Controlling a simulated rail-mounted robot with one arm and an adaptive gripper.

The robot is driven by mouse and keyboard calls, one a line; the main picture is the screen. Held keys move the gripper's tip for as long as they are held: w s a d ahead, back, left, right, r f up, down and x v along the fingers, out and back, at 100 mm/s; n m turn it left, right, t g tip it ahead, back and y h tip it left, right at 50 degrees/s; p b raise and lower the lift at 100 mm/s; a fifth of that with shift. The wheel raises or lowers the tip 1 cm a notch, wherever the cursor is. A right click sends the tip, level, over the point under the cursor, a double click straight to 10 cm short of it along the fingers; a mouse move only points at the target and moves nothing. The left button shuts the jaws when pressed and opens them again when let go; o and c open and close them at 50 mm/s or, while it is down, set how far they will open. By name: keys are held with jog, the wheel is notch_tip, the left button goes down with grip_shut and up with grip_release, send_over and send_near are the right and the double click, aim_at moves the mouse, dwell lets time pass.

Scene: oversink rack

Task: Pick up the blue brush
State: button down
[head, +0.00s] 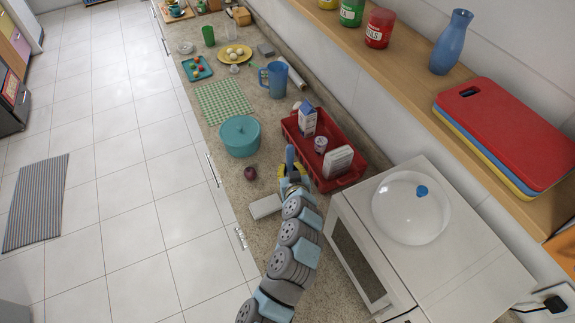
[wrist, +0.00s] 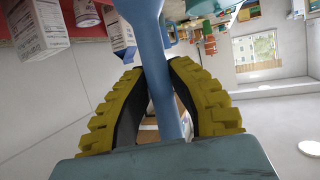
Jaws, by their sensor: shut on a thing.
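My gripper (head: 291,172) is above the counter, just left of the red tray's near end. In the wrist view my gripper (wrist: 168,75) shows two yellow-backed fingers with dark pads. They are closed on the handle of a blue brush (wrist: 160,90), which stands lengthwise between them. In the head view a small blue part of the brush (head: 290,156) sticks up past the fingers. The rest of the brush is hidden by my gripper or cut off by the frame edge.
A red tray (head: 354,181) with cartons and a cup stands right of my gripper.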

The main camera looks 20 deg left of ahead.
aim_at(292, 170)
jog(key=shift+d+b+v, duration=0.2)
jog(key=shift+b+v, duration=0.4)
jog(key=shift+v, duration=2.45)
